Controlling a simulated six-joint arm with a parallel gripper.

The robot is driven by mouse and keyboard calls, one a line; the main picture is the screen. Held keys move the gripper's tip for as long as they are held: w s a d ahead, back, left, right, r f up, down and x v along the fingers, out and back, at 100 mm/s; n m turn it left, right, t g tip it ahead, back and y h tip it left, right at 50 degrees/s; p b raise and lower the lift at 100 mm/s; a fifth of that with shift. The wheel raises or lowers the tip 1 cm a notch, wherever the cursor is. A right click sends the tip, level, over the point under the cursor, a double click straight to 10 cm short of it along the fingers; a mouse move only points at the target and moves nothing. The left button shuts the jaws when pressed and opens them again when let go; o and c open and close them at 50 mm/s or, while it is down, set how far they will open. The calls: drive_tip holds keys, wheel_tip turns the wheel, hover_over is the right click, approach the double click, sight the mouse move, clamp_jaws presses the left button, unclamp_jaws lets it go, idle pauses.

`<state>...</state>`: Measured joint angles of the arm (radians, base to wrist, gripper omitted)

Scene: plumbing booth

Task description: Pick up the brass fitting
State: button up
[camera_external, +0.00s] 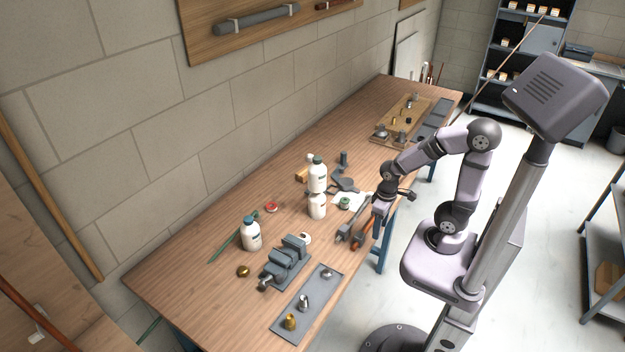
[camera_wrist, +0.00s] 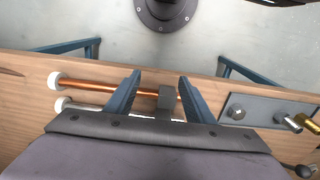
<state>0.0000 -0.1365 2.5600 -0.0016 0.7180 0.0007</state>
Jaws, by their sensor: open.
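A brass fitting (camera_external: 290,321) stands at the near end of a grey tray (camera_external: 312,296) on the workbench. In the wrist view a gold-coloured cylinder (camera_wrist: 308,123), seemingly the same fitting, shows at the right edge, partly cut off. A second, rounder brass-coloured piece (camera_external: 243,271) lies on the bench near the vise. My gripper (camera_external: 350,238) is open over the bench's front edge, apart from the brass fitting; in the wrist view its two fingers (camera_wrist: 159,82) are spread with copper pipe showing between them. It holds nothing that I can see.
Silver fittings (camera_external: 304,301) share the tray. A copper pipe (camera_wrist: 90,85) lies near the bench edge. The bench's near left corner is clear.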

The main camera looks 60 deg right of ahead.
wheel_tip(320, 180, up, 5)
drive_tip(key=w+a+n+t+b, duration=0.1)
drive_tip(key=w+a+n+b, duration=0.15)
drive_tip(key=w+a, duration=0.35)
drive_tip(key=n+t+y+b, duration=0.2)
drive_tip(key=n+y+b, duration=0.1)
drive_tip(key=n+b, duration=0.45)
approach(291, 319)
drive_tip(key=shift+m, duration=0.5)
drive_tip(key=shift+d+p+x, duration=0.25)
drive_tip(key=shift+x, duration=1.75)
drive_tip(key=shift+d+p+x, duration=0.25)
drive_tip(key=shift+x, duration=1.8)
drive_tip(key=shift+d+p+x, duration=0.2)
drive_tip(key=shift+p+x, duration=0.05)
drive_tip(key=shift+x, duration=1.75)
drive_tip(key=shift+w+f, duration=0.15)
